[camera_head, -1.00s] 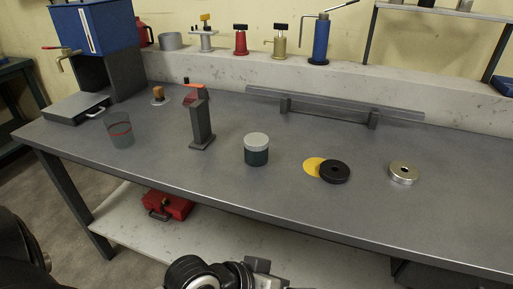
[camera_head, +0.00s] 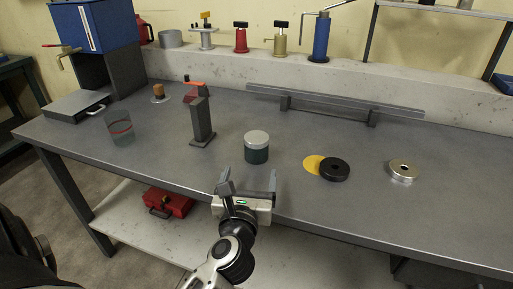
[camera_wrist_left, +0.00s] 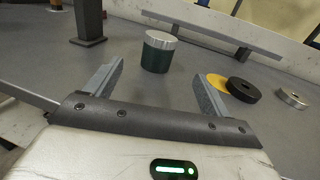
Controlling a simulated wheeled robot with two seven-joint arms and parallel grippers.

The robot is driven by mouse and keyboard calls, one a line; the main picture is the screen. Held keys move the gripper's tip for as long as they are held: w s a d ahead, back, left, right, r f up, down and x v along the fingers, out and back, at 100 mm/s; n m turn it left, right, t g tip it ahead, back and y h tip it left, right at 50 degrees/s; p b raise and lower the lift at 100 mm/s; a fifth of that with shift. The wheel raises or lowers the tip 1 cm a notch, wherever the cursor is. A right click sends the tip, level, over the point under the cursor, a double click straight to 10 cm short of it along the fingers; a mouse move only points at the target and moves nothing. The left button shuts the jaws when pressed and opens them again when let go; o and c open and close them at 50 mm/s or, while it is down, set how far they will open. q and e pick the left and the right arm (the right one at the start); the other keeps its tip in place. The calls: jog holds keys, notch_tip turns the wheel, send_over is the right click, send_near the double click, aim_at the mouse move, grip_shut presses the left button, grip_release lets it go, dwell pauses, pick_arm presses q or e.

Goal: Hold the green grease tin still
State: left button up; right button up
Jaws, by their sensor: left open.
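The green grease tin (camera_head: 256,153) stands upright on the grey bench, with a pale grey lid on top. My left gripper (camera_head: 248,178) is at the bench's front edge, just in front of the tin. Its jaws are open and empty, with the fingers pointing toward the tin. In the left wrist view the tin (camera_wrist_left: 156,57) stands beyond the fingertips, between the two fingers (camera_wrist_left: 158,76) and apart from them. My right gripper is not in view.
A grey post (camera_head: 202,122) stands left of the tin, and a clear cup (camera_head: 121,130) farther left. A yellow disc (camera_head: 312,164), a black ring (camera_head: 334,170) and a silver ring (camera_head: 403,171) lie to the right. A rail (camera_head: 335,103) runs behind.

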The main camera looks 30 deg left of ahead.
aim_at(257, 138)
pick_arm(q)
jog(key=x, duration=1.5)
jog(key=shift+a, duration=0.1)
jog(key=shift+r, duration=0.1)
jog(key=c, duration=1.2)
